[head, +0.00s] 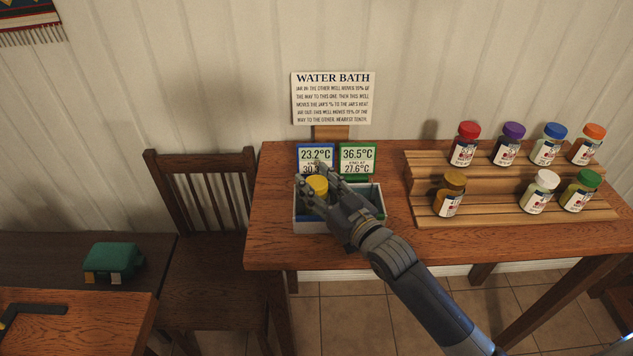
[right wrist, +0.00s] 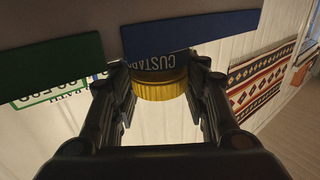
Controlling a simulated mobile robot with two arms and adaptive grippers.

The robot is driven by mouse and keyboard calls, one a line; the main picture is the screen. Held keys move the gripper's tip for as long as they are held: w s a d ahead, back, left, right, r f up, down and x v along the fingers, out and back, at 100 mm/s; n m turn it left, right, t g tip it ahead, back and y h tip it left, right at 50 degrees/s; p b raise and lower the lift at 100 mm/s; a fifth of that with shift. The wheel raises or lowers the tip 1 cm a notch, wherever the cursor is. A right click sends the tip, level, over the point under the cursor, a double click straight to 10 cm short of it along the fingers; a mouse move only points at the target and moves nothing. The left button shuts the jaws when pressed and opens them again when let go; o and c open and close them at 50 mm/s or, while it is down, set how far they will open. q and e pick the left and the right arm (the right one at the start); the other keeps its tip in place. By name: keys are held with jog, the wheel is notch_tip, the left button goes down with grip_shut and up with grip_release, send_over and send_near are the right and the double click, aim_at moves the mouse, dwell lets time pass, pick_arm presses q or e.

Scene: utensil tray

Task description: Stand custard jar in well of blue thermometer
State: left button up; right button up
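The custard jar, with a yellow lid (head: 317,184), is at the left compartment of the white two-well water bath (head: 314,227), in front of the blue thermometer (head: 315,153). My right gripper (head: 326,192) has its fingers on both sides of the jar. In the right wrist view the yellow lid (right wrist: 160,91) fits closely between the fingers, with label letters reading "CUSTA" beside it. The jar's base is hidden, so I cannot tell whether it rests on the well floor. The green thermometer (head: 357,160) stands behind the right well. My left gripper is out of view.
A stepped wooden rack (head: 500,205) on the right holds several jars with other lid colours. A sign headed WATER BATH (head: 332,98) stands behind the thermometers. Bare table lies in front of the rack.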

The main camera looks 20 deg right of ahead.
jog(key=shift+o, duration=1.1)
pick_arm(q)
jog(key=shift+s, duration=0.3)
pick_arm(e)
jog(key=shift+r, duration=0.15)
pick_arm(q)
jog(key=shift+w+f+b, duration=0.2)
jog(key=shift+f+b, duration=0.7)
pick_arm(e)
jog(key=v, duration=1.2)
jog(key=shift+s, duration=0.1)
